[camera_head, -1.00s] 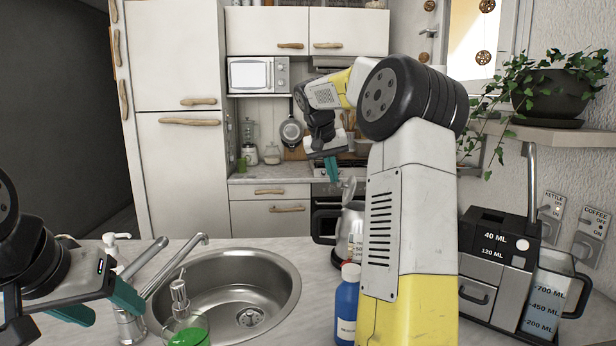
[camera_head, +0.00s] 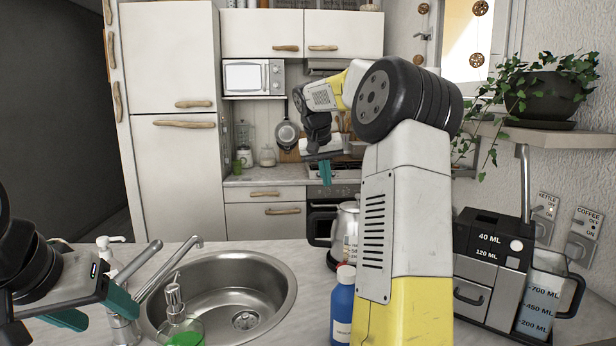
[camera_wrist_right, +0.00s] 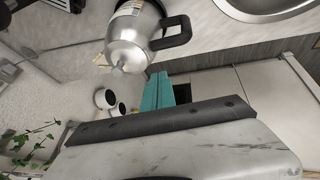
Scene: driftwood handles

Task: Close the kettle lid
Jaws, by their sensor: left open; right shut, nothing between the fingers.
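The silver kettle (camera_head: 346,222) stands on the counter right of the sink, its right side hidden behind my right arm. Its black handle (camera_wrist_right: 172,33) and rounded steel body (camera_wrist_right: 128,32) show in the right wrist view. A small knob marks the lid (camera_wrist_right: 119,62); I cannot tell for sure whether the lid is fully seated. My right gripper (camera_head: 326,173) is shut and empty, above and beyond the kettle; its teal fingers (camera_wrist_right: 160,91) are apart from it. My left gripper (camera_head: 97,309) is open and empty by the tap, far from the kettle.
A steel sink (camera_head: 285,285) with a tap (camera_head: 170,268) and green soap bottle (camera_head: 180,325) lies left. A blue bottle (camera_head: 343,312) stands in front of the kettle. A coffee machine (camera_head: 490,260) and measuring jug (camera_head: 545,295) stand right. Plant shelf (camera_head: 540,135) overhangs the right side.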

